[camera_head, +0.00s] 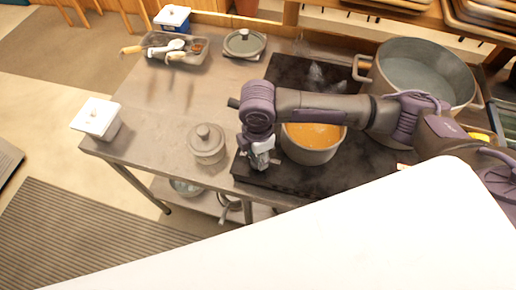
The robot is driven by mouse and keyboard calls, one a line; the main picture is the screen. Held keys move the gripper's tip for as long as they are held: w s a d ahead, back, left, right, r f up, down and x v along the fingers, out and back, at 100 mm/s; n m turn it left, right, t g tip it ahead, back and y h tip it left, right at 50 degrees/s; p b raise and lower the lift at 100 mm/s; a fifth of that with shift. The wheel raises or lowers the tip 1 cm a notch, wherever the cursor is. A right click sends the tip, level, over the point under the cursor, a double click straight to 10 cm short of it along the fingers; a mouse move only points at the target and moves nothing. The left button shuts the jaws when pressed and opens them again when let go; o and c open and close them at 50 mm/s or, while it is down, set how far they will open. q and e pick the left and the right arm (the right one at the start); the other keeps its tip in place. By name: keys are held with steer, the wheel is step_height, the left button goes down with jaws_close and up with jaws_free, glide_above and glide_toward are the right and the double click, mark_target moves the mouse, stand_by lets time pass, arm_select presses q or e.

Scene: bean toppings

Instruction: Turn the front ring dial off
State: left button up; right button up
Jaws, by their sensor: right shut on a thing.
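The black cooktop (292,183) is set on the right of the metal counter. A small pot (310,156) with orange contents stands on its front part. My right arm reaches in from the right, across this pot. My right gripper (262,161) points down at the cooktop's front left edge, just left of the small pot. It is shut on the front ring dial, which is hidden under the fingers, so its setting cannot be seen. My left gripper is not in view.
A large pot (385,88) stands at the cooktop's back right. A lidded grey pot (207,147) is left of my gripper. A white-lidded box (97,119), a tray (196,58) and another lidded pot (243,45) stand on the counter. The counter's middle is clear.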

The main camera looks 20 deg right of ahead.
steer(key=shift+r+n+p, duration=0.15)
steer(key=shift+n+p, duration=0.65)
steer(key=shift+n, duration=0.4)
steer(key=shift+n+p, duration=0.55)
steer(key=shift+n, duration=0.45)
steer(key=o, duration=1.1)
steer(key=shift+o, duration=0.2)
